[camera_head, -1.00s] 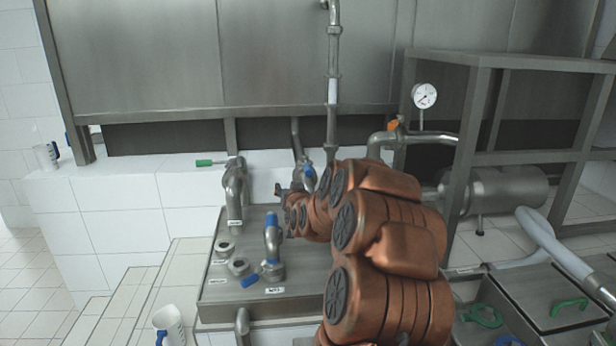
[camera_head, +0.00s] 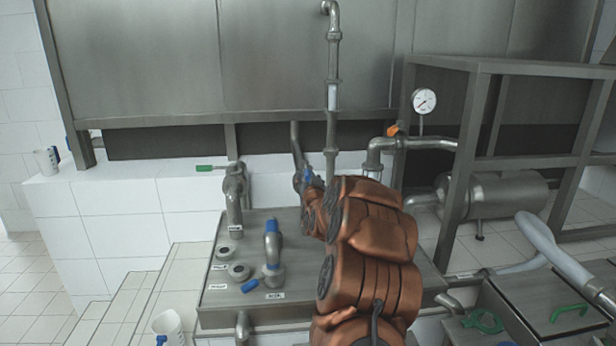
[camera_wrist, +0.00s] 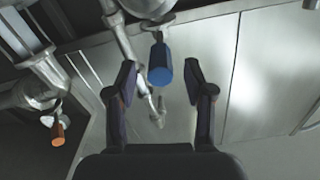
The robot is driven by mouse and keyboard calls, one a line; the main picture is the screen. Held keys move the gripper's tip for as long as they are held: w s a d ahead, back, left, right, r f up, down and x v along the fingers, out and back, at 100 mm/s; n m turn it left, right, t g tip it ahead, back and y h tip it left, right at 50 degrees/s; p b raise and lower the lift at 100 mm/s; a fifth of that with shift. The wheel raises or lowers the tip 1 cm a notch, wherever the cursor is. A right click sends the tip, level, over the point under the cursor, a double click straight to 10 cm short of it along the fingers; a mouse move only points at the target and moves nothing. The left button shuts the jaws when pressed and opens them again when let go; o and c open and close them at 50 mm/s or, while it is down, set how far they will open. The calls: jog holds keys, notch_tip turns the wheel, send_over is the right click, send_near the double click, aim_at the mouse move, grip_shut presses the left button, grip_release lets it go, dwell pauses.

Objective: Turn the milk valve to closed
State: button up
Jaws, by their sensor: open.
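In the wrist view, a blue valve handle (camera_wrist: 160,66) hangs from a grey pipe fitting, between and beyond the tips of my gripper (camera_wrist: 160,74). My gripper is open, with one dark finger on either side of the handle's line, and holds nothing. I cannot tell if a finger touches it. In the head view a blue-handled valve (camera_head: 307,177) sits on the pipe behind the steel counter, just left of my arm. I cannot read a label naming it as the milk valve. My arm hides my gripper in the head view.
An orange handle (camera_wrist: 58,134) is on the pipe to the left in the wrist view. A blue-topped spout (camera_head: 272,245) stands on the steel counter (camera_head: 325,262). A green-handled valve (camera_head: 218,168) is behind it. A frame (camera_head: 470,130) and pressure gauge (camera_head: 424,101) stand right.

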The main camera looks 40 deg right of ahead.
aim_at(307, 171)
jog(key=shift+x, duration=0.9)
jog(key=shift+w+d, duration=0.25)
jog(key=shift+w, duration=0.1)
grip_shut()
